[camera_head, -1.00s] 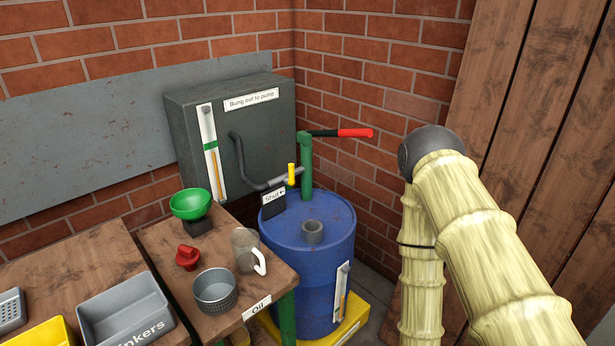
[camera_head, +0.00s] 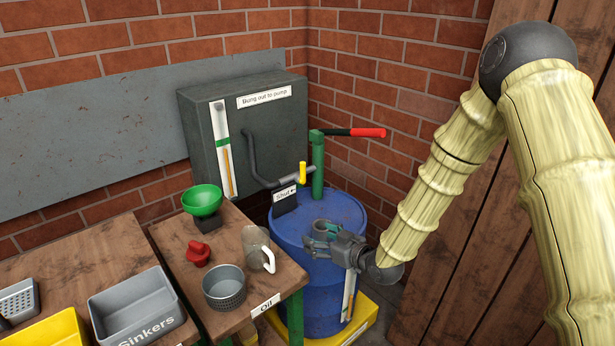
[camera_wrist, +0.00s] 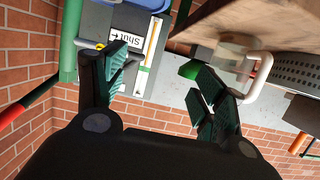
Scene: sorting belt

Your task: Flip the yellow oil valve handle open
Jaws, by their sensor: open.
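The yellow valve handle (camera_head: 302,173) stands upright at the end of the grey pipe (camera_head: 262,172), above the back of the blue drum (camera_head: 345,205). A small dark sign reading "Shut" with an arrow (camera_head: 285,194) sits just below it. My gripper (camera_head: 314,238) is open and empty over the front of the drum top, in front of and below the handle, apart from it. In the wrist view, the open fingers (camera_wrist: 158,78) show with the "Shut" sign (camera_wrist: 125,36) behind the left finger. The handle is hard to make out there.
A green pump post (camera_head: 318,165) with a red-tipped lever (camera_head: 367,132) rises behind the handle. The grey cabinet (camera_head: 205,140) stands behind.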

